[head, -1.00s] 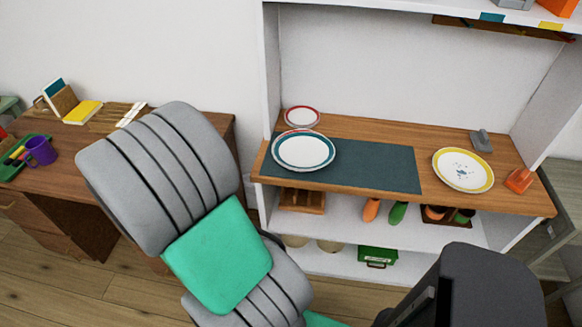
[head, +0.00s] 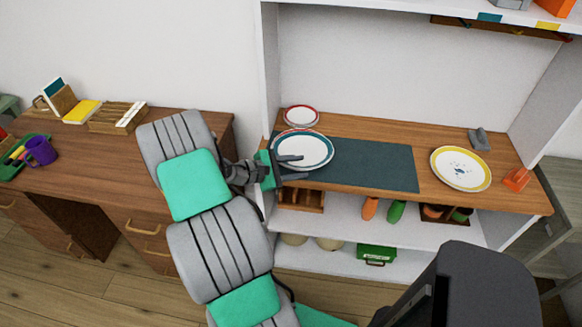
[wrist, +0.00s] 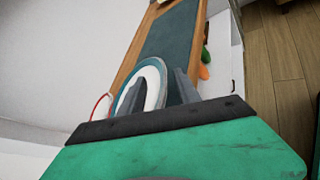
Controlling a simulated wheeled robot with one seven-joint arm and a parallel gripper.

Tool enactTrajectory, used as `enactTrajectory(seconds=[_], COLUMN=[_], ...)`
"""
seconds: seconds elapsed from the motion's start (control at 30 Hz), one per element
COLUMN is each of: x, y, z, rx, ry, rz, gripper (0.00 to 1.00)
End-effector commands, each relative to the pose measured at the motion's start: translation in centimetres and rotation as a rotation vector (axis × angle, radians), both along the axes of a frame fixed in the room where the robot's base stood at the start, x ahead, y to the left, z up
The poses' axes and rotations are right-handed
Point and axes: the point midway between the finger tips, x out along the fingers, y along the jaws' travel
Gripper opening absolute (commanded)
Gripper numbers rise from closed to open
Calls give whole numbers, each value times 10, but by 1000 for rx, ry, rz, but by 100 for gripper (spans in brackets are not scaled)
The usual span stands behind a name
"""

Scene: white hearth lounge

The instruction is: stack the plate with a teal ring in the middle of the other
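The plate with a teal ring (head: 316,149) lies at the left end of the dark mat (head: 385,167) on the wooden shelf top; it also shows in the wrist view (wrist: 154,74). My gripper (head: 297,167) is at its near left edge, with the two fingers apart. One finger overlaps the plate and the other is nearer the shelf's front edge. In the wrist view the fingers (wrist: 158,88) straddle part of the plate; I cannot tell whether they touch it. A yellow-rimmed plate (head: 460,168) lies to the right of the mat. A smaller red-rimmed plate (head: 301,117) lies behind the teal-ringed one.
A grey object (head: 479,139) and an orange object (head: 516,179) flank the yellow-rimmed plate. The shelf unit's white side panel (head: 270,75) rises left of the plates. An upper shelf (head: 400,5) hangs above. The mat's middle and right are bare.

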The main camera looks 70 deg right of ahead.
Motion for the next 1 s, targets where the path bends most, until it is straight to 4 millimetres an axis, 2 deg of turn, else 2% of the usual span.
enactTrajectory(seconds=[0.13, 0.3, 0.67, 1.0], x=[-18, -30, -32, -32], y=[-19, -34, -38, -38], z=[-9, -16, -18, -18], rx=[2, 1, 0, 0], ry=[1, 0, -1, -1], rz=[-5, -2, 0, 0], gripper=[39, 39, 38, 11])
